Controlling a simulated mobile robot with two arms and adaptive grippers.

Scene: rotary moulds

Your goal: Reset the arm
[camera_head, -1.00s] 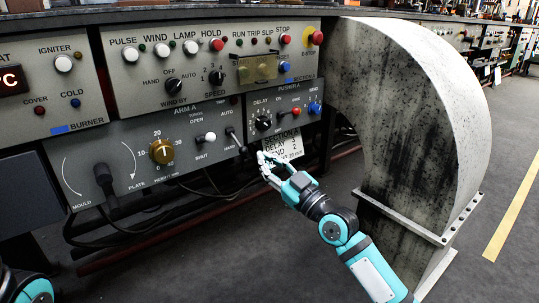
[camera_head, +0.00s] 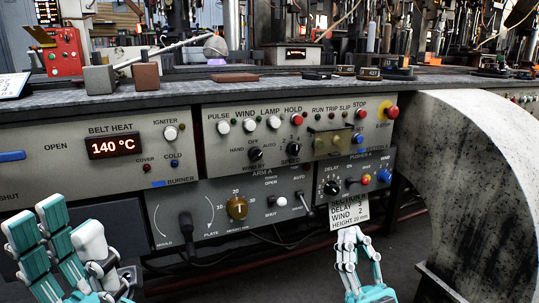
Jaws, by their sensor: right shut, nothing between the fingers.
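The ARM A panel (camera_head: 218,188) is on the lower front of the bench, with labels MOULD, PLATE, TORCH and AUTO. Its black-handled lever (camera_head: 186,224) hangs at the bottom of the arc between MOULD and PLATE. My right gripper (camera_head: 356,234) is shut and empty, just below the hanging paper tag. My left gripper (camera_head: 70,222) is open and empty at the lower left, in front of the panel's left side.
The paper tag (camera_head: 349,212) reads DELAY 3, WIND 2, HEIGHT 20 mm. The PUSHER A panel (camera_head: 355,178) is above it. A large grey curved housing (camera_head: 480,160) bounds the right side. The belt heat display (camera_head: 113,145) reads 140 °C. Blocks and machines stand on the benchtop.

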